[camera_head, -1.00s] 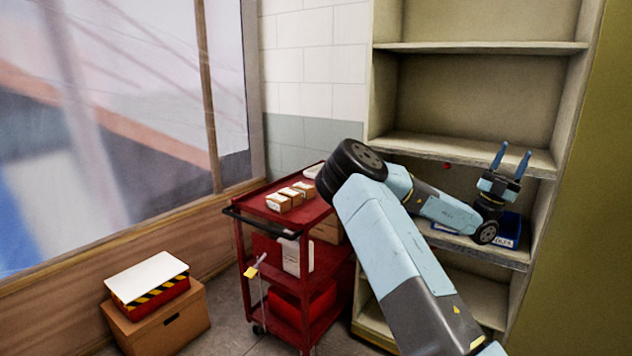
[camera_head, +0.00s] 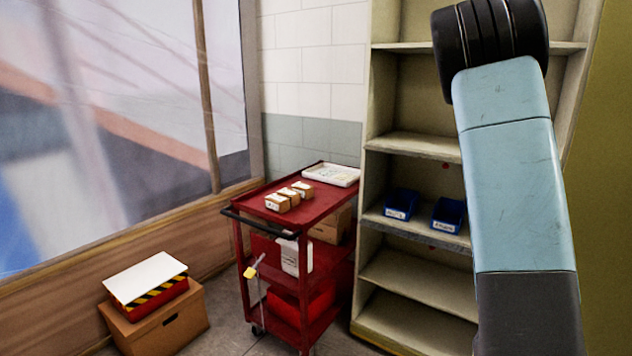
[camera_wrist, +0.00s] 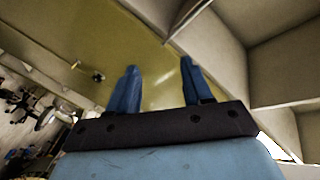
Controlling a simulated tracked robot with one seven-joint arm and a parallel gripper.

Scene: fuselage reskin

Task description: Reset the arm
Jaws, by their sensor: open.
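My arm, pale blue and dark grey, rises along the right side of the head view, with its black joint in front of the upper shelves. My gripper is outside the head view. In the wrist view my gripper (camera_wrist: 158,85) has its two blue fingers apart with nothing between them. Behind the fingers is a yellow-green wall surface, with shelf boards at the upper right.
A beige shelf unit (camera_head: 425,145) holds two blue bins (camera_head: 401,204) on a middle shelf. A red cart (camera_head: 322,204) carries several small boxes and a white tray (camera_head: 331,174). A cardboard box (camera_head: 160,329) stands on the floor at left.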

